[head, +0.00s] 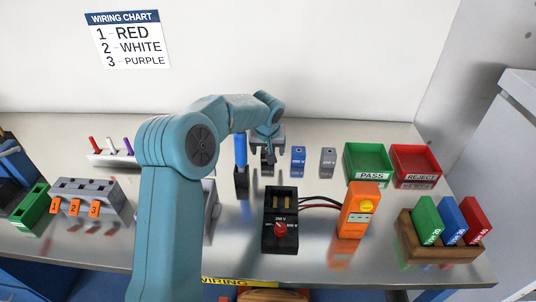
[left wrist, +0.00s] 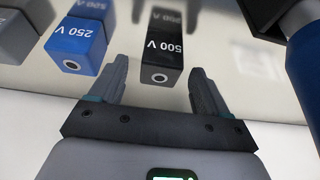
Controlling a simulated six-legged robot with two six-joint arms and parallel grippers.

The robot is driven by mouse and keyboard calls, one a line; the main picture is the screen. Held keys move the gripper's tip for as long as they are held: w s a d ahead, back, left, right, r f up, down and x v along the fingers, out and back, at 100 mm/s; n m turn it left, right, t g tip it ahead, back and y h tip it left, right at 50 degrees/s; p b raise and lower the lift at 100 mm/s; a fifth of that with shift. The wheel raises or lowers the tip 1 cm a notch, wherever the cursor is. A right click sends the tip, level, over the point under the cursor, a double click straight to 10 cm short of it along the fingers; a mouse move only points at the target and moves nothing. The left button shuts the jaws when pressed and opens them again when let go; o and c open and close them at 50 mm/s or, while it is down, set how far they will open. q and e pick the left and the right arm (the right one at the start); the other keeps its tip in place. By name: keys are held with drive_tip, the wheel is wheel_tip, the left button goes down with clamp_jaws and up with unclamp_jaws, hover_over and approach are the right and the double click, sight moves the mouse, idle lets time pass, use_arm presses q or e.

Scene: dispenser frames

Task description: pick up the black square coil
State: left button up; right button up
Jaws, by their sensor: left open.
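The black square coil (left wrist: 162,52) is a black block marked 500 V with a round hole in its end. In the left wrist view it lies between the two fingers of my left gripper (left wrist: 158,66), with a visible gap on each side. The fingers are open and I see no grip on it. In the head view my left gripper (head: 268,148) is at the back of the table, over the black coil, which it mostly hides. My right gripper is in neither view.
The blue 250 V block (head: 298,160) and a grey block (head: 328,160) stand to the right. A blue-handled tool (head: 240,150) stands close on the left. Green PASS (head: 368,146) and red REJECT (head: 415,150) bins are further right. A black meter box (head: 281,240) is in front.

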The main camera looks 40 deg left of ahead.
use_arm(q)
drive_tip(key=shift+a+f, duration=0.2)
drive_tip(key=shift+f, duration=0.1)
drive_tip(key=shift+w+d+f, duration=0.15)
drive_tip(key=shift+w+f, duration=0.05)
drive_tip(key=shift+w, duration=0.05)
drive_tip(key=shift+s+r, duration=0.1)
drive_tip(key=shift+s, duration=0.1)
drive_tip(key=c, duration=1)
drive_tip(key=shift+c, duration=0.8)
drive_tip(key=shift+w, duration=0.2)
